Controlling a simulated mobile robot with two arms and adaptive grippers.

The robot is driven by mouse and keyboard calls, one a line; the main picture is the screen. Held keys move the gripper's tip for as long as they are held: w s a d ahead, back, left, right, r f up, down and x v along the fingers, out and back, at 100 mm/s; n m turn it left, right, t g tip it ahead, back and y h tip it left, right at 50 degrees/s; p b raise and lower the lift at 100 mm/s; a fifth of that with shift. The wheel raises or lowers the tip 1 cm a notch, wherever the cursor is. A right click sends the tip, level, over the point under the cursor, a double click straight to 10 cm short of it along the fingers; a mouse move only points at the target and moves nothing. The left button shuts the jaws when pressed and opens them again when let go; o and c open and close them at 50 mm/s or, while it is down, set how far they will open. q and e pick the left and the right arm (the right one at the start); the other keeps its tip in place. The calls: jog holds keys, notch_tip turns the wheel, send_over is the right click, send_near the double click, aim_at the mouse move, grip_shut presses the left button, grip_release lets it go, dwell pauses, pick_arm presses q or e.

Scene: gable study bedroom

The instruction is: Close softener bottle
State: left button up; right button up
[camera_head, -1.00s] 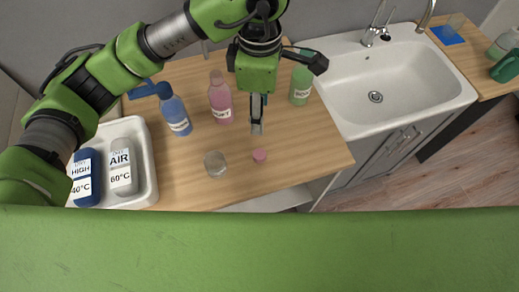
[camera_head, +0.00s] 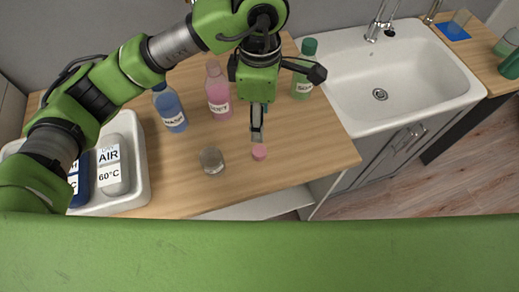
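The pink softener bottle (camera_head: 218,97), labelled SOFT, stands upright on the wooden counter. Its neck looks bare, with no cap visible on it. A small pink cap (camera_head: 259,152) lies on the counter in front of it, to the right. My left gripper (camera_head: 257,136) points down just above and behind the cap, right of the softener bottle. Its fingers are seen nearly edge-on, so their gap cannot be made out. Nothing is visibly held. My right gripper is out of view.
A glass jar (camera_head: 212,160) stands left of the cap. A blue bottle (camera_head: 170,109) and a green-capped bottle (camera_head: 302,77) flank the softener. A white tray (camera_head: 140,165) with labelled bottles is at left, a sink (camera_head: 350,115) at right.

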pick_arm(q)
jog(key=p, duration=0.2)
send_over(260, 151)
notch_tip(260, 151, down, 7)
jog(key=shift+w+f, duration=0.1)
jog(key=shift+f, duration=0.3)
jog(key=shift+f, duration=0.25)
notch_tip(260, 151, down, 4)
jog(key=p, duration=0.2)
jog(key=shift+f+p, duration=0.15)
jog(key=shift+p, duration=0.2)
jog(key=shift+f, duration=0.2)
jog(key=c, duration=0.8)
